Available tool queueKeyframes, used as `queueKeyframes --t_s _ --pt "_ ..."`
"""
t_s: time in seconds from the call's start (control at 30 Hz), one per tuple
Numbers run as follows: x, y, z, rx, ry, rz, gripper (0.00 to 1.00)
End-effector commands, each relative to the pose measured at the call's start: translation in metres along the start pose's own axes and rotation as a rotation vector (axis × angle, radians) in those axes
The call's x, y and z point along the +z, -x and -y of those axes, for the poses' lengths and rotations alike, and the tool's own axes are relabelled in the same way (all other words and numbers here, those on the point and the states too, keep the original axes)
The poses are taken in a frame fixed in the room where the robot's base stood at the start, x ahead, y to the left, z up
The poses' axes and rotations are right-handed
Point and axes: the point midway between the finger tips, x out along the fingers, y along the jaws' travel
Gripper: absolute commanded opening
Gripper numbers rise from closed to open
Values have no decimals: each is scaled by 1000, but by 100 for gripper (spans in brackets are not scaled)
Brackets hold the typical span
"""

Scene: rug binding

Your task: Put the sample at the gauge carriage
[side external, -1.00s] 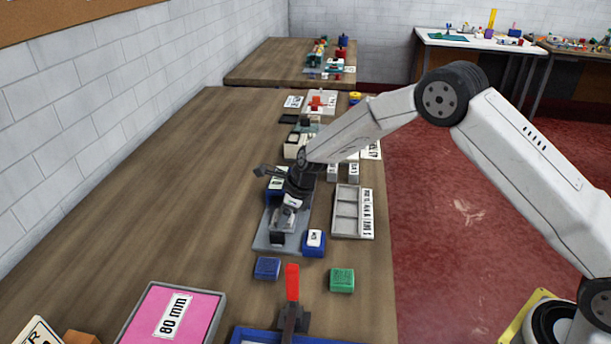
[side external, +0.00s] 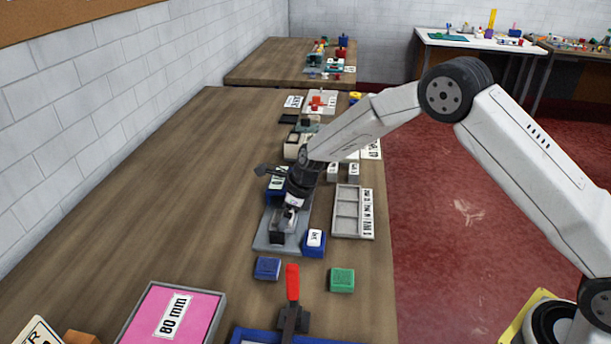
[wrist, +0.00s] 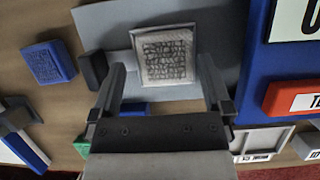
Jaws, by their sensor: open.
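A pale square sample (wrist: 165,58) with a grey textured face lies on the grey gauge plate (wrist: 112,20) in the wrist view. A small dark block (wrist: 93,68) stands to its left. My gripper (wrist: 160,82) is open, with one finger at the left and one at the right of the sample's near part; no contact shows. In the side view my gripper (side external: 286,220) is low over the grey plate (side external: 265,243), near the dark block (side external: 277,237), and hides the sample's place. I cannot tell which part is the gauge carriage.
A blue block with a white label (side external: 314,241) sits at the plate's right corner. A plain blue block (side external: 268,268) and a green block (side external: 342,280) lie in front. A grey compartment tray (side external: 346,212) is to the right. A red upright handle (side external: 292,283) stands nearer the camera.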

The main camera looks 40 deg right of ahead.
Motion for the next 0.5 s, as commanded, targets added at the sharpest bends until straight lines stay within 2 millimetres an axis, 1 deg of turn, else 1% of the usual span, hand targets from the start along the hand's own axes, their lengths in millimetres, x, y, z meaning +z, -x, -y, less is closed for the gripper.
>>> queueKeyframes --t_s 0.03,0.5 --pt "1 7 2 -3 0 4 100" --pt "2 72 4 -10 0 10 100"
